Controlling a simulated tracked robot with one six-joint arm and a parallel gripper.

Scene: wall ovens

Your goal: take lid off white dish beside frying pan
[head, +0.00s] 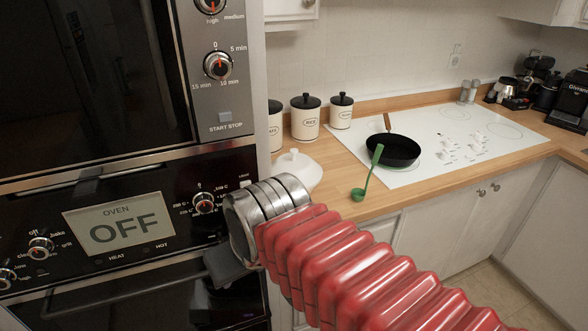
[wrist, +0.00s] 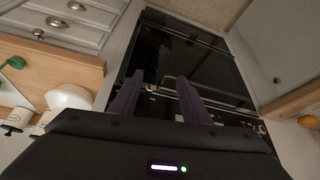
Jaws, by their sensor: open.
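The white dish (head: 305,178) stands on the wooden counter beside the ovens, left of the frying pan (head: 392,153). Its white lid (head: 294,160) with a small knob sits on top; my arm hides part of the dish's front. In the wrist view a rounded white piece of the dish (wrist: 70,97) shows at the left, beyond the gripper body. My gripper (wrist: 160,76) is open and empty, its two dark fingers apart and facing the black oven front. It is away from the dish. In the head view it is mostly hidden behind my arm.
A green ladle (head: 365,182) lies on the counter near the white cooktop (head: 440,130). White canisters with black lids (head: 305,120) stand behind the dish. The oven (head: 120,230) with its handle bar is close to my gripper. The counter's front strip is mostly clear.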

